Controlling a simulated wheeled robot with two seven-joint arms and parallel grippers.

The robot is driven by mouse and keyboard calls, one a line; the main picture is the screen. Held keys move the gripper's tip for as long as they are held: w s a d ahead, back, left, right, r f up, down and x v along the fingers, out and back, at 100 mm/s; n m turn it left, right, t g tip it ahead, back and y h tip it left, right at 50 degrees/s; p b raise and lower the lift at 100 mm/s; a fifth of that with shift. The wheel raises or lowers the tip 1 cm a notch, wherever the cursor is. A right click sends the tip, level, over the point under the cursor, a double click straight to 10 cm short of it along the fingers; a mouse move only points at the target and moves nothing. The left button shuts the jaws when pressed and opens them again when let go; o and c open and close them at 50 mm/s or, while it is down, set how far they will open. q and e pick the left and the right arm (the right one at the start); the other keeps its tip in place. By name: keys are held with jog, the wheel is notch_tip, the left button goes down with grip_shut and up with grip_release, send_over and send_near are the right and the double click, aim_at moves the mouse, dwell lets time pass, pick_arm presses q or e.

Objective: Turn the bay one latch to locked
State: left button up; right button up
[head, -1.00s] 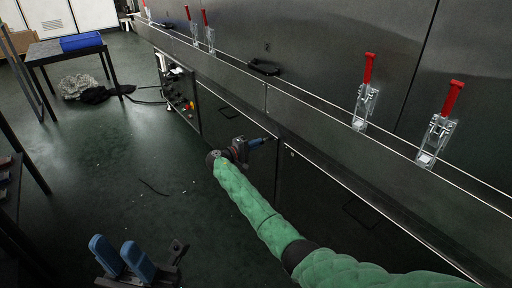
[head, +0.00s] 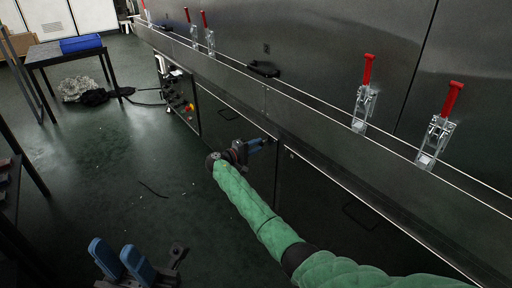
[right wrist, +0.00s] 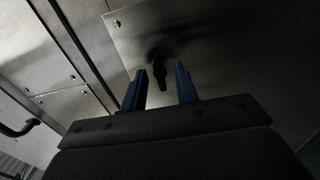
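In the right wrist view a dark latch knob (right wrist: 159,74) stands out from a metal plate, its handle pointing down the picture. My right gripper (right wrist: 160,88) has its two blue fingers apart, one on each side of the knob, with visible gaps; I cannot tell how deep the knob sits between them. In the head view the right gripper (head: 262,143) is at the dryer's lower front panel, and the latch is hidden or too small to see there. My left gripper (head: 121,260) is low at the bottom left, fingers apart and empty, over the floor.
Red-handled toggle clamps (head: 366,92) line the ledge above. A black handle (head: 263,69) sits on the upper panel. A control box (head: 176,88) with buttons is further left. A table (head: 75,52) with a blue item stands at the back left. Open floor lies left of the dryer.

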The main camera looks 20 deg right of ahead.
jog(key=p+v, duration=0.1)
jog(key=v, duration=0.6)
jog(key=shift+a, duration=0.35)
jog(key=shift+s, duration=0.15)
